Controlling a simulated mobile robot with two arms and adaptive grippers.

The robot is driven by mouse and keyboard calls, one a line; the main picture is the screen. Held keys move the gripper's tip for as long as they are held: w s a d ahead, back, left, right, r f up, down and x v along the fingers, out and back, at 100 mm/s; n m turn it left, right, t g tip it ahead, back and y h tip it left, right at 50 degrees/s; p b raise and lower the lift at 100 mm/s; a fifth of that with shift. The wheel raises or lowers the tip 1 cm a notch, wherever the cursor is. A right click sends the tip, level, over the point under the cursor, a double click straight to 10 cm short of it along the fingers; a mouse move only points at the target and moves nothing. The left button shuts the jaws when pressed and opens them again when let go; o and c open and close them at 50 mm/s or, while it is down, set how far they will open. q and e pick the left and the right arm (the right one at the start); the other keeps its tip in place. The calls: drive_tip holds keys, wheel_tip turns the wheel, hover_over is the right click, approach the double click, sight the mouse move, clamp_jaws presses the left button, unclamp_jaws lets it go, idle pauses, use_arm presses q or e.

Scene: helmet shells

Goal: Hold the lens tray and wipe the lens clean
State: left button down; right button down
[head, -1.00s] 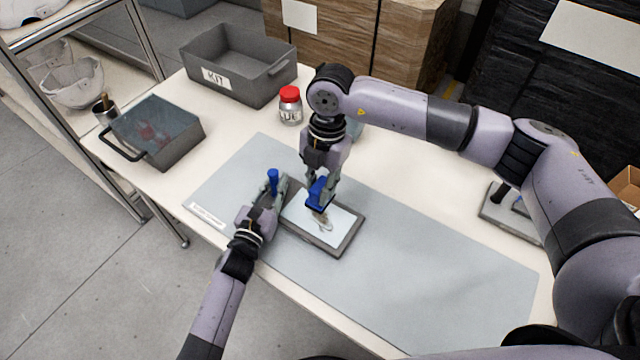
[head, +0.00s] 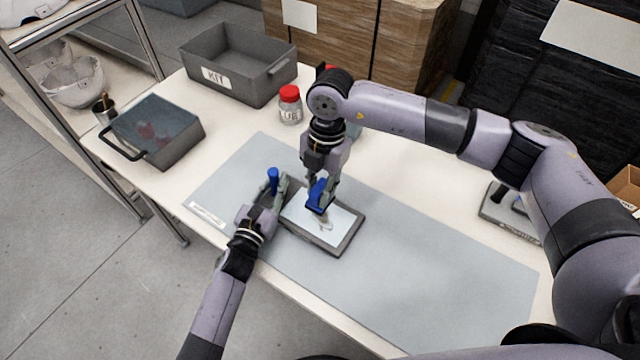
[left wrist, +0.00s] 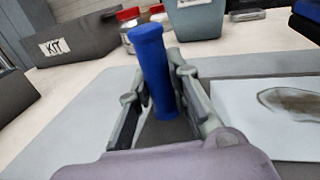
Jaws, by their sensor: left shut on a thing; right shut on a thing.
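The lens tray (head: 345,246) lies on the grey mat, a dark frame around a pale lens (head: 339,232). A brownish smudge shows on the lens in the head view, and a dark smear shows on it in the left wrist view (left wrist: 290,101). My left gripper (head: 274,186) is shut on the tray's upright blue handle (left wrist: 154,70) at its left end. My right gripper (head: 321,184) points down over the lens, shut on a blue wiping pad (head: 319,197). The pad is at the lens's upper part; whether it touches is unclear.
A grey KIT bin (head: 262,88), a red-lidded jar (head: 290,105) and a dark lidded box with a handle (head: 172,150) stand at the back and left. Another grey item (head: 500,212) sits at the right. The mat (head: 430,270) is clear to the right of the tray.

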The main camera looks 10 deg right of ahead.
drive_tip(key=shift+f, duration=1.4)
drive_tip(key=shift+f, duration=0.1)
drive_tip(key=shift+w+a, duration=1.15)
drive_tip(key=shift+a, duration=0.05)
drive_tip(key=shift+f, duration=0.55)
drive_tip(key=shift+s+d, duration=2.35)
drive_tip(key=shift+d, duration=0.05)
drive_tip(key=shift+f, duration=0.45)
drive_tip(key=shift+w, duration=0.1)
